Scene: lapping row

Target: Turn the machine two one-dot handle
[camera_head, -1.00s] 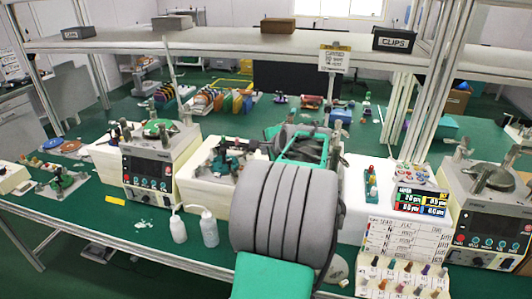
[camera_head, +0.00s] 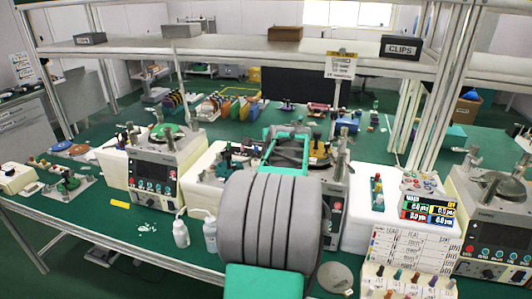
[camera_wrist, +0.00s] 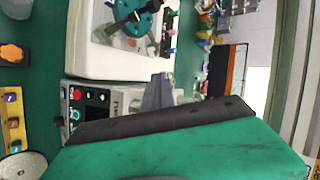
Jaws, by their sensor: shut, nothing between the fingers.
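Lapping machines stand in a row on the green bench. The left machine (camera_head: 160,175) has a green plate on top. The middle machine (camera_head: 336,215) is mostly hidden behind my arm, with a strip of its panel showing. The right machine (camera_head: 495,225) is at the right edge. In the wrist view a machine's button panel (camera_wrist: 85,100) shows left of my gripper (camera_wrist: 160,92), whose grey fingers are shut and empty over the machine's top area. No handle with one dot can be made out; the fingers and green gripper body cover much of that machine.
A white block (camera_wrist: 110,60) with a teal disc lies beside the machine. A white bottle (camera_head: 181,233) stands at the bench front. A coloured display (camera_head: 428,209) and a sign board (camera_head: 410,247) stand on the right. A shelf (camera_head: 240,55) with posts spans above the bench.

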